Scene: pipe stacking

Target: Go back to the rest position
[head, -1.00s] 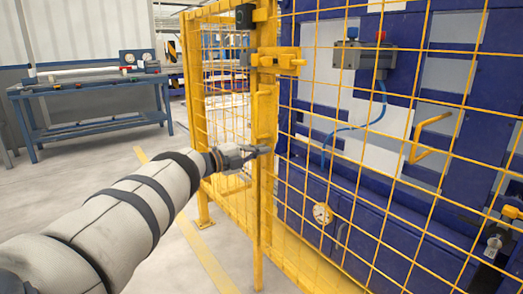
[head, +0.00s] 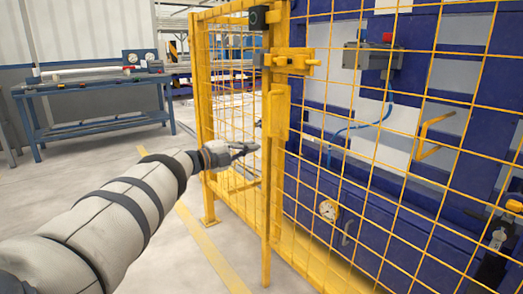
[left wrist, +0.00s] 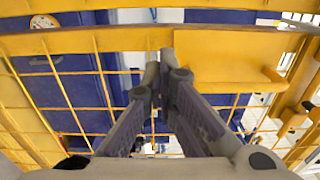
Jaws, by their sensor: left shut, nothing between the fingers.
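My left gripper (head: 247,149) is shut and empty. It sits in front of the yellow mesh fence (head: 227,120), just left of the yellow gate post (head: 275,190). In the left wrist view its closed fingers (left wrist: 157,75) point at a yellow frame bar (left wrist: 100,40) and a flat yellow plate (left wrist: 225,65). In the head view a gap seems to lie between the fingertips and the plate on the post (head: 280,115); I cannot tell its exact size. My right gripper is not in view.
A yellow latch (head: 293,61) sits high on the gate. Behind the mesh stands a blue machine (head: 310,180) with a gauge (head: 329,210). A blue workbench (head: 95,85) stands at the back left. The floor (head: 90,170) between bench and fence is clear.

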